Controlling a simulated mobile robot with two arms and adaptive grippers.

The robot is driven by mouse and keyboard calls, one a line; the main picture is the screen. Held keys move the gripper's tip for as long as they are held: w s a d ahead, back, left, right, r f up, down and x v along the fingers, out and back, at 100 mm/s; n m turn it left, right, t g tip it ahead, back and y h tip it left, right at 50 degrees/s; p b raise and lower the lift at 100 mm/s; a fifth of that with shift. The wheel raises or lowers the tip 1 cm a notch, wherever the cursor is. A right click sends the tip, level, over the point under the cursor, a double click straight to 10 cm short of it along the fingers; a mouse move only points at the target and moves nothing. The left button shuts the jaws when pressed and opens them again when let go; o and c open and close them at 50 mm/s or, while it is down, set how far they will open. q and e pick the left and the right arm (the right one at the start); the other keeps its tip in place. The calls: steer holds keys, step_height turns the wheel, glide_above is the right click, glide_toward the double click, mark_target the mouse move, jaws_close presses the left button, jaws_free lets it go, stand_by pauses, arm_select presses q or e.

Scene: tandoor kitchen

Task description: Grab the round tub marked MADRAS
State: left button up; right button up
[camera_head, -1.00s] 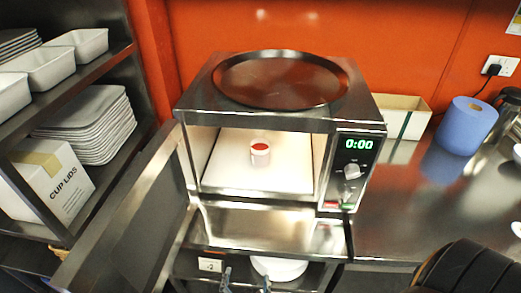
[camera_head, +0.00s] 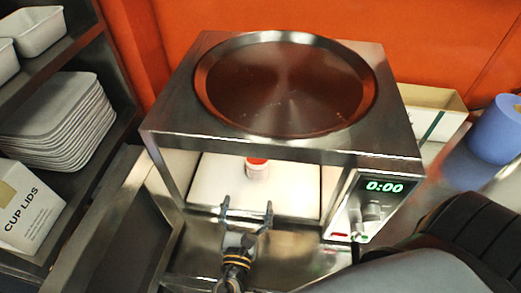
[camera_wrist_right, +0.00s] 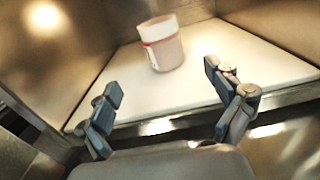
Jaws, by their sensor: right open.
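My left gripper is not in view.
The microwave door (camera_head: 110,240) stands open at the left. A large round metal tray (camera_head: 285,80) lies on top of the microwave. Its control panel (camera_head: 372,205) borders the opening at the right. A shelf with stacked trays (camera_head: 60,120) stands at the left.

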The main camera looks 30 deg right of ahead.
mark_target(257, 161)
steer(key=shift+w+d+r, duration=0.15)
steer(key=shift+w, duration=0.1)
steer(key=shift+w+d+r, duration=0.15)
steer(key=shift+w+d, duration=0.05)
steer(key=shift+w, duration=0.05)
steer(key=x, duration=0.4)
steer(key=shift+w+d+r, duration=0.1)
steer(key=shift+w+r, duration=0.05)
steer(key=shift+x, duration=1.2)
steer(key=shift+w+d, duration=0.25)
steer(key=shift+w, duration=0.05)
steer(key=shift+w+d+r, duration=0.1)
steer(key=shift+w+d, duration=0.1)
steer(key=shift+d, duration=0.05)
steer(key=x, duration=0.4)
steer(key=shift+d, duration=0.2)
steer(key=shift+s+a+r, duration=0.1)
steer(key=shift+r, duration=0.05)
steer(key=c, duration=1.4)
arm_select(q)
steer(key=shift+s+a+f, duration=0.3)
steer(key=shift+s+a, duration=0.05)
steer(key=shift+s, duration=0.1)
arm_select(e)
steer(key=shift+c, duration=0.6)
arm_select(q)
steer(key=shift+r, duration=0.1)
arm_select(e)
steer(key=shift+r, duration=0.1)
